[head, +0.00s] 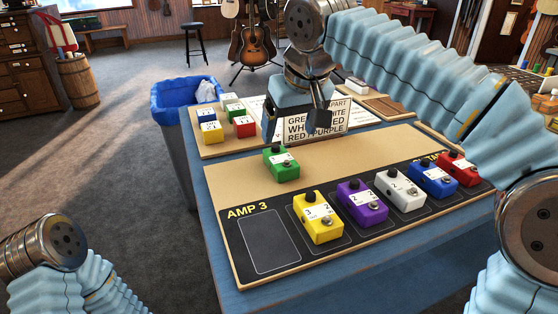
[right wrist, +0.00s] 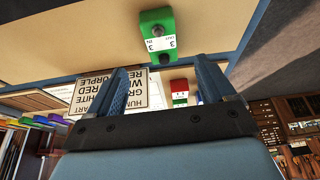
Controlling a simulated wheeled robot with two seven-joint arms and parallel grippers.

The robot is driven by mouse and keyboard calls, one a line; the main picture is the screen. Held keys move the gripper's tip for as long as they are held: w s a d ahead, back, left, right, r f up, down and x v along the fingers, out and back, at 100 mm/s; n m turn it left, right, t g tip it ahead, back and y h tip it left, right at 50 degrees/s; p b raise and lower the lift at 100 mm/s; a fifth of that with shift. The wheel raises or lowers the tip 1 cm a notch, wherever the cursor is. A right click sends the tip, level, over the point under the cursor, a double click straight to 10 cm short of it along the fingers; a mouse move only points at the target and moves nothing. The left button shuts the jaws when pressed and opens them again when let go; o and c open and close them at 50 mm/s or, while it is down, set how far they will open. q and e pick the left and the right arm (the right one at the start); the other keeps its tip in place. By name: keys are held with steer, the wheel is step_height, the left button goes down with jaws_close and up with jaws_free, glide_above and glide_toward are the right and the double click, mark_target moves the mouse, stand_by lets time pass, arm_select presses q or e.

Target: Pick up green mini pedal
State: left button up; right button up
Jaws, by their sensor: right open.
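A green mini pedal (head: 281,163) with a white label and dark knob stands on the bare tan part of the front board, behind the AMP 3 row. In the right wrist view the green pedal (right wrist: 156,30) is just beyond the fingertips, roughly centred between them. My right gripper (head: 296,128) is open and empty, above and behind the pedal, apart from it. Its two fingers also show in the right wrist view (right wrist: 160,70). A second green pedal (head: 231,100) is in the group on the rear board. My left gripper is out of view.
Yellow (head: 318,218), purple (head: 361,203), white (head: 400,190), blue (head: 432,180) and red (head: 459,168) pedals line the front board; the leftmost slot (head: 269,242) is empty. A printed sign (head: 318,124) stands behind my right gripper. A blue-lined bin (head: 185,98) is beside the table.

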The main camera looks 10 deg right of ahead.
mark_target(281, 158)
steer(key=x, duration=1)
steer(key=shift+s+b, duration=0.1)
steer(key=shift+b, duration=0.3)
steer(key=shift+r, duration=0.1)
steer(key=c, duration=1.1)
